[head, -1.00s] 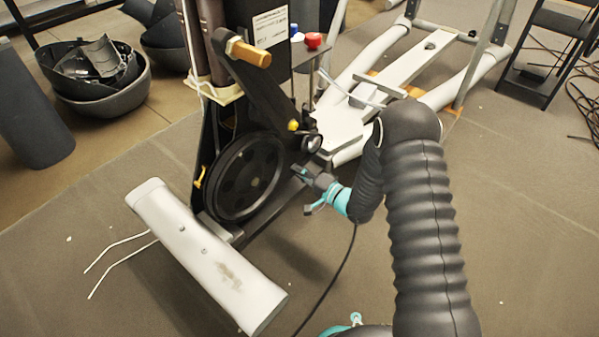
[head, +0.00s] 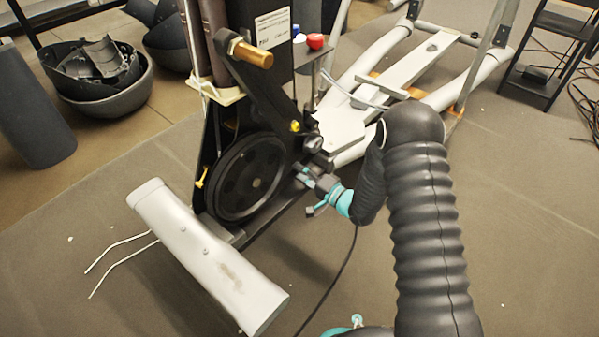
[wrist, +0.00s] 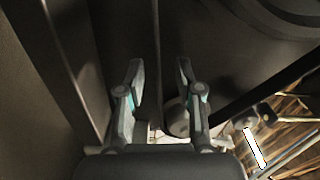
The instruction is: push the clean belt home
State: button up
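The large black pulley wheel (head: 240,178) sits low on the dark frame of the elliptical. A small round pulley (head: 313,143) is to its right, higher up. My gripper (head: 300,170) is just right of the large wheel, low beside the frame. In the wrist view my gripper's two fingers (wrist: 158,72) are spread apart, with no object clearly between them. A dark band (wrist: 268,84) runs diagonally at the right of the wrist view; I cannot tell whether it is the belt. The belt's seating on the pulleys is too dark to make out in the head view.
A crank arm with a brass-coloured peg (head: 252,54) is above the wheel. A light grey foot tube (head: 205,255) lies in front. A black cable (head: 340,270) trails on the floor. Dark shells (head: 105,95) stand at left. The floor at right is mostly clear.

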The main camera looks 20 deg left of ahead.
jog(key=v, duration=1.1)
jog(key=shift+d, duration=0.15)
jog(key=shift+s+f, duration=0.1)
